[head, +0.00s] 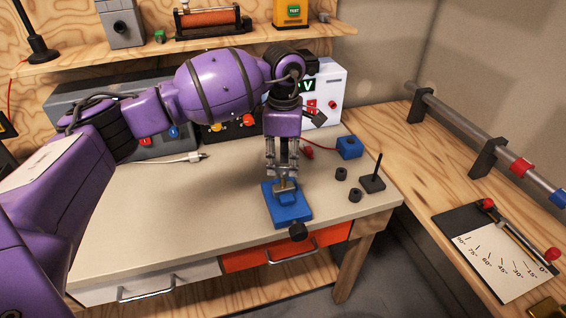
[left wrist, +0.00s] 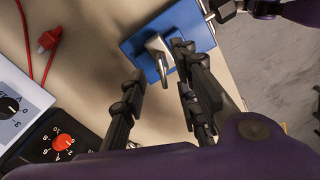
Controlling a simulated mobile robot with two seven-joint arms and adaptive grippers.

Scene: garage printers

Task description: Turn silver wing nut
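The silver wing nut (head: 286,186) sits on a blue block (head: 297,214) near the front edge of the bench. In the left wrist view the wing nut (left wrist: 157,50) shows as a bent silver lever on the blue block (left wrist: 136,47). My left gripper (head: 283,175) points down over it from above. In the left wrist view the left gripper (left wrist: 159,62) is open, with one finger on each side of the wing nut. A gap shows at the left finger; I cannot tell whether the right finger touches. My right gripper is not in view.
To the right are a blue cube (head: 349,147), small black pieces (head: 341,173) and a black base with an upright rod (head: 372,183). A white meter (head: 325,90) stands behind. The bench's left front is clear.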

